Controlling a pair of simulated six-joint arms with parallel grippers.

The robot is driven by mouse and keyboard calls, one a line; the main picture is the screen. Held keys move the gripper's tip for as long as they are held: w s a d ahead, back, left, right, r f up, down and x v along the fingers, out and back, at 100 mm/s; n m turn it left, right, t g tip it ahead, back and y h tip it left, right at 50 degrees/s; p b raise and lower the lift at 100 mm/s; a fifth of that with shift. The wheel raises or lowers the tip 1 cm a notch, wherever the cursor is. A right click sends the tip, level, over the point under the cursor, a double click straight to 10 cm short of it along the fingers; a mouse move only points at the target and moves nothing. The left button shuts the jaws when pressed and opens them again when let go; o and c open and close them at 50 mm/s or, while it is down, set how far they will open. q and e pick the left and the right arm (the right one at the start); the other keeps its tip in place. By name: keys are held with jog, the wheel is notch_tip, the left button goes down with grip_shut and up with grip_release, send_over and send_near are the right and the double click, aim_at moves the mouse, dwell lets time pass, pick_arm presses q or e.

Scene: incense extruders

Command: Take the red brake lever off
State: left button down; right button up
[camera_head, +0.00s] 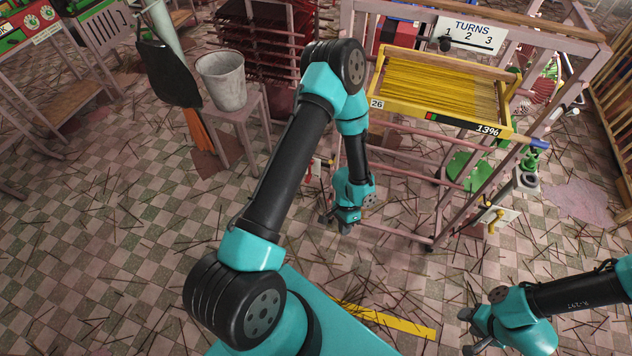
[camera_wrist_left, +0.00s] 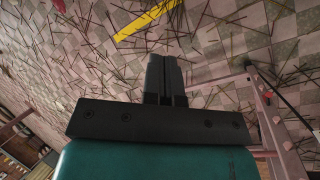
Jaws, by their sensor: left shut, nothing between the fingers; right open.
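A small red part (camera_head: 309,171), perhaps the brake lever, shows at the left side of the pink frame. It is partly hidden and too small to make out its shape. My left gripper (camera_head: 335,222) points down in front of the frame, a little below and right of the red part and apart from it. In the left wrist view its two black fingers (camera_wrist_left: 165,75) are together with nothing between them, over the littered floor. No red lever shows in that view. My right gripper (camera_head: 470,331) is open and empty at the lower right, over the floor.
The pink frame (camera_head: 440,200) carries a yellow tray of sticks (camera_head: 505,128) marked 26 and 13%. A yellow crank (camera_head: 494,222) sits at its lower right. A bucket (camera_head: 222,82) stands on a pink stool at the left. A yellow strip (camera_head: 385,318) lies on the stick-strewn floor.

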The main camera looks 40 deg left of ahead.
pick_arm(q)
jog(key=w+a+f+m+y, duration=0.2)
jog(key=w+a+m+y, duration=0.2)
jog(key=w, duration=0.5)
jog(key=w+a+f+m+y, duration=0.3)
jog(key=w+a+m+y, duration=0.2)
jog(key=w+a+y, duration=0.3)
jog(key=shift+w+y, duration=0.65)
jog(key=shift+y, duration=0.25)
jog(key=shift+a+f, duration=0.1)
jog(key=shift+a, duration=0.05)
jog(key=a+r+x, duration=0.1)
jog(key=r+x, duration=0.1)
jog(key=x, duration=1)
jog(key=shift+s+a, duration=0.35)
jog(key=shift+a, duration=0.15)
jog(key=shift+s+a, duration=0.1)
